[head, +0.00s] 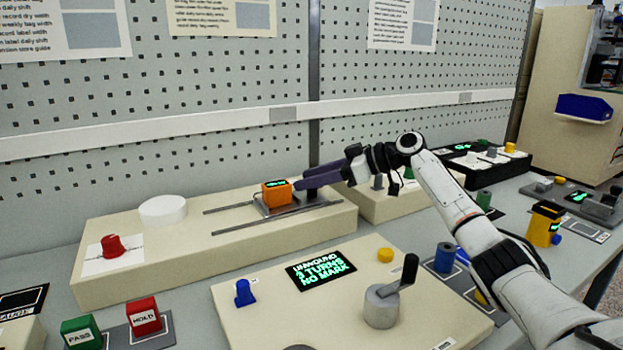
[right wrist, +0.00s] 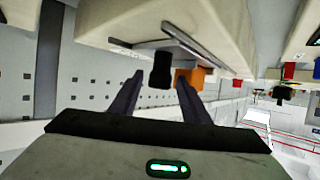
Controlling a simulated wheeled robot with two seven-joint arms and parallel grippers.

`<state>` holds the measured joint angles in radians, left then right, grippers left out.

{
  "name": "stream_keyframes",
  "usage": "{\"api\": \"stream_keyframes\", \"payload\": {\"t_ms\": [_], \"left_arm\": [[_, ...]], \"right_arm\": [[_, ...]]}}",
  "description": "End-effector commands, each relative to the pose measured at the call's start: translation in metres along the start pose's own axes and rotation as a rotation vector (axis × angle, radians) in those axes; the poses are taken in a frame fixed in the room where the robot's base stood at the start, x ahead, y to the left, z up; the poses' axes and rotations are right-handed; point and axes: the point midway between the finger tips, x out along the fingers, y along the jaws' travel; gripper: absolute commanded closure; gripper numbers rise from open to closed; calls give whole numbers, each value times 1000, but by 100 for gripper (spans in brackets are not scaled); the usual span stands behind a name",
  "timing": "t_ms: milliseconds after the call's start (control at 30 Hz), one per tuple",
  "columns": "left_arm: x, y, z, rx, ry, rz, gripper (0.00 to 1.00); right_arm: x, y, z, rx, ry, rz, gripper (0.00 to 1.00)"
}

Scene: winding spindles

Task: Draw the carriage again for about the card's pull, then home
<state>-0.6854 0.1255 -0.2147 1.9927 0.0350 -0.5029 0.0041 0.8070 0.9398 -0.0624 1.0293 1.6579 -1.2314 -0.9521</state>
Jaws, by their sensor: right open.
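The carriage (head: 277,193) is an orange block with a small lit display on a grey plate, set on two rails (head: 270,219) on a long beige base. My right gripper (head: 300,184) is at the carriage's right side. In the right wrist view its fingers (right wrist: 160,82) are open, with a black handle (right wrist: 161,69) in the gap between them; I cannot tell whether they touch it. The orange block (right wrist: 190,76) shows behind the handle. A display (head: 321,270) reads "UNWOUND 3 TURNS NO MARK". My left gripper is not in view.
A white disc (head: 163,211) and a red knob (head: 112,245) on a white card are left of the rails. In front stand a grey crank (head: 382,305), a blue knob (head: 244,293) and a yellow button (head: 385,255). Green PASS (head: 80,333) and red HOLD (head: 144,316) blocks stand front left.

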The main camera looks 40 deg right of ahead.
Motion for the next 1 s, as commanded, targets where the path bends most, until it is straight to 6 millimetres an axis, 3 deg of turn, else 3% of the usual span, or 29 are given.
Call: {"api": "stream_keyframes", "payload": {"t_ms": [167, 400, 600, 1000], "left_arm": [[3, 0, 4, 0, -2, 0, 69], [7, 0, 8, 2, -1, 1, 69], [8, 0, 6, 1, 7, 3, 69], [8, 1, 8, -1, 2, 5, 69]], "right_arm": [[-20, 1, 2, 0, -1, 3, 57], [-67, 1, 2, 0, -1, 3, 57], [-95, 1, 1, 0, 0, 2, 57], [-103, 0, 0, 0, 1, 0, 57]]}}
